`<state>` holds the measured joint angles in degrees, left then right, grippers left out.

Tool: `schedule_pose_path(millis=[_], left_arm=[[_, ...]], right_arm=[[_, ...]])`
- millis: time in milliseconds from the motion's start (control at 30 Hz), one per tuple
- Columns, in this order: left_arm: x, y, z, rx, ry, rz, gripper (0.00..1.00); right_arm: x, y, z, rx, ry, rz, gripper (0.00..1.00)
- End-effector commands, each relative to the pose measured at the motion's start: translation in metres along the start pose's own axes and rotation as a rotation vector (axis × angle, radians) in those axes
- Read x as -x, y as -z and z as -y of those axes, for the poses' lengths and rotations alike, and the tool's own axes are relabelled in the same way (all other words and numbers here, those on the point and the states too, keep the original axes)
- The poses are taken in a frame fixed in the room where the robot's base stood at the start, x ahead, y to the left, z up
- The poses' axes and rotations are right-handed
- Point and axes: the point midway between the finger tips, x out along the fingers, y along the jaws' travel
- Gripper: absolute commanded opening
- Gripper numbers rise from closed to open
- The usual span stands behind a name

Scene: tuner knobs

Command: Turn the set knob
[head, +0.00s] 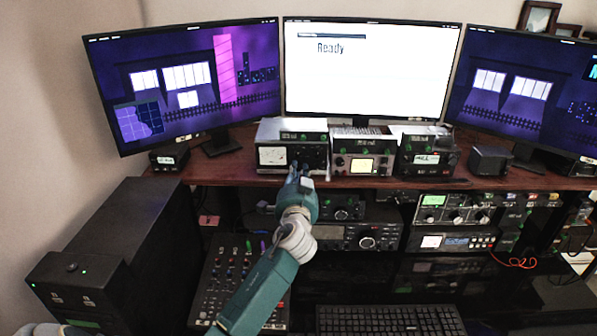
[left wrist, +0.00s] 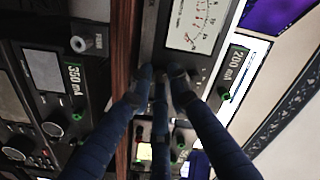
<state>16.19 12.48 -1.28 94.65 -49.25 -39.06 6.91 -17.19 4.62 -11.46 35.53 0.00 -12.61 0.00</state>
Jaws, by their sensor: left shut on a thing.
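The left tuner box (head: 268,137) stands on the desk shelf below the monitors, with a pale meter on its front. My left gripper (head: 299,171) reaches up to the lower right of that front. In the left wrist view, the fingers of my left gripper (left wrist: 163,76) close together just below the meter (left wrist: 196,22). They are shut on a small knob there, which the fingertips hide almost fully. Its lettering and pointer cannot be read. My right gripper is not in view.
A middle tuner box (head: 362,163) and a right tuner box (head: 428,155) stand to the right on the shelf. Rack units (head: 368,238) sit under the shelf edge. A mixer (head: 228,282) and a keyboard (head: 390,322) lie lower. The middle monitor (head: 372,75) reads "Ready".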

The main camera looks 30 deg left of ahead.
Motion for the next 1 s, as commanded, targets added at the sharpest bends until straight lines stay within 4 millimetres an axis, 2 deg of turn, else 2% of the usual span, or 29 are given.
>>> schedule_pose_path(millis=[233,267,633,767,1000], left_arm=[[0.0,0.003,0.002,0.0,0.003,-0.006,0.0],[0.0,0.003,0.002,0.0,0.003,-0.006,0.23],[0.004,0.001,0.0,0.001,0.001,-0.003,0.24],[0.02,0.001,-0.001,0.003,-0.001,-0.003,0.24],[0.072,0.001,-0.001,0.003,-0.001,-0.003,0.24]], right_arm=[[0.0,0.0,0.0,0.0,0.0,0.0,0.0],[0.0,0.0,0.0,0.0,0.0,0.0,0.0],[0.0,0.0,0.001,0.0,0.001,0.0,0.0],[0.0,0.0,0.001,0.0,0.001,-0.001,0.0],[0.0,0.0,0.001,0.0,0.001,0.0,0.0]])
